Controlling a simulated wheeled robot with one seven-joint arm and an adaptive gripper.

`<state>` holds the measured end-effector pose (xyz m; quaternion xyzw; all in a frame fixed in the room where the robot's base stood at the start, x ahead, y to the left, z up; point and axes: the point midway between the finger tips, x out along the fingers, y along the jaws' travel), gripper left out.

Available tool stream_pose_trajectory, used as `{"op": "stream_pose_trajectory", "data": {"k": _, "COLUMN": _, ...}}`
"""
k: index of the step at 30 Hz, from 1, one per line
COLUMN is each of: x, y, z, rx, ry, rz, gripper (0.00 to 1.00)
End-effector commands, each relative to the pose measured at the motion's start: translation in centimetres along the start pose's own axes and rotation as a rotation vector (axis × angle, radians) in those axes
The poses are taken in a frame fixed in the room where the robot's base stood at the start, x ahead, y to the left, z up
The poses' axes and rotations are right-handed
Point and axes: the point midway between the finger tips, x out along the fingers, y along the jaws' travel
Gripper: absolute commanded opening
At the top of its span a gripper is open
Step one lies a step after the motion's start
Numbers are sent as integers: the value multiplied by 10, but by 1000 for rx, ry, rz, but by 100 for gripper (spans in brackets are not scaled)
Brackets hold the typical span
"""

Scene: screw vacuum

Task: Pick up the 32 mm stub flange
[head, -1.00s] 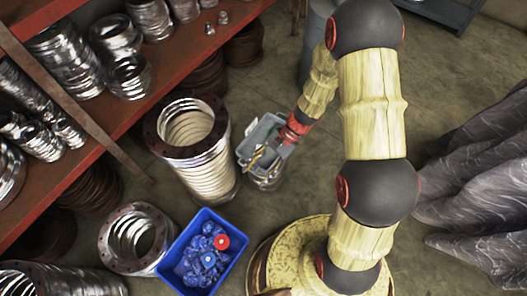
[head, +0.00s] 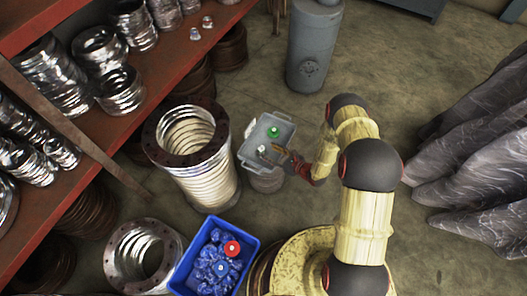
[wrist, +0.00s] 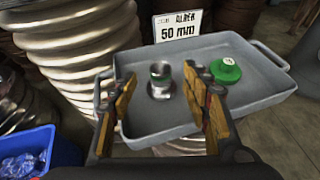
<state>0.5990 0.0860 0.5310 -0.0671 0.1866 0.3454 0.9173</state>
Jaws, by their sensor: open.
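A small silver stub flange (wrist: 161,80) stands upright in a grey tray (wrist: 262,97); no size is readable on it. It also shows in the head view (head: 262,150), left of a green capped piece (head: 273,132) in the same tray (head: 283,122). The green piece (wrist: 226,70) lies to its right in the wrist view. My gripper (wrist: 158,74) is open, with its orange fingers on either side of the flange in the picture. Nothing is held. Contact between fingers and flange cannot be told. In the head view my gripper (head: 274,155) is over the tray's near side.
A "50 mm" sign (wrist: 179,27) stands behind the tray. A tall bellows (head: 207,178) stands just left of it. A blue bin (head: 185,275) holds blue bags, a red disc (head: 232,248) and a blue one. A red shelf (head: 150,105) stands left.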

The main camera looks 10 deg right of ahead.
Motion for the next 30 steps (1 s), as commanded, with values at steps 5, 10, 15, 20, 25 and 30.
{"op": "stream_pose_trajectory", "data": {"k": 5, "x": 17, "y": 0, "z": 1, "rx": -9, "ry": -8, "rz": 2, "gripper": 48}}
{"op": "stream_pose_trajectory", "data": {"k": 10, "x": 30, "y": 0, "z": -1, "rx": -7, "ry": -6, "rz": 2, "gripper": 48}}
{"op": "stream_pose_trajectory", "data": {"k": 15, "x": 49, "y": -1, "z": -8, "rx": -9, "ry": -7, "rz": 2, "gripper": 48}}
{"op": "stream_pose_trajectory", "data": {"k": 20, "x": 72, "y": 0, "z": -10, "rx": -8, "ry": -7, "rz": 4, "gripper": 48}}
{"op": "stream_pose_trajectory", "data": {"k": 25, "x": 77, "y": -1, "z": -8, "rx": -7, "ry": -6, "rz": 2, "gripper": 48}}
{"op": "stream_pose_trajectory", "data": {"k": 30, "x": 77, "y": -1, "z": -7, "rx": -7, "ry": -7, "rz": 2, "gripper": 45}}
